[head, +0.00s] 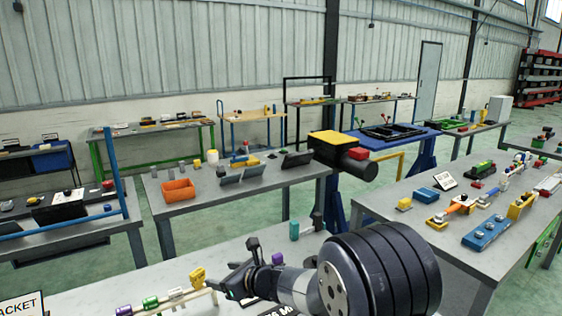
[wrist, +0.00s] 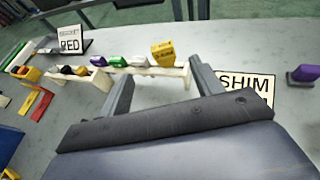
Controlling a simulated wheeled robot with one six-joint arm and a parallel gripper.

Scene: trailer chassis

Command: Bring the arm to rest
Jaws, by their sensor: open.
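My gripper (head: 238,268) is at the end of my arm, low in the middle of the head view, above the near grey table (head: 75,300). In the wrist view its two dark fingers (wrist: 162,72) stand apart with nothing held between them. A yellow piece (wrist: 163,54) sits at the end of a pale rack beyond the fingers. It also shows in the head view, left of the gripper (head: 197,277). The gap between the gripper and the table cannot be told exactly.
The pale rack (wrist: 135,70) holds purple, green and white pieces. A SHIM sign (wrist: 250,86) and a purple piece (wrist: 302,74) stand to its right. A RED sign (wrist: 70,43) stands left. Beyond, a table bears an orange bin (head: 178,190); another table (head: 385,206) is at right.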

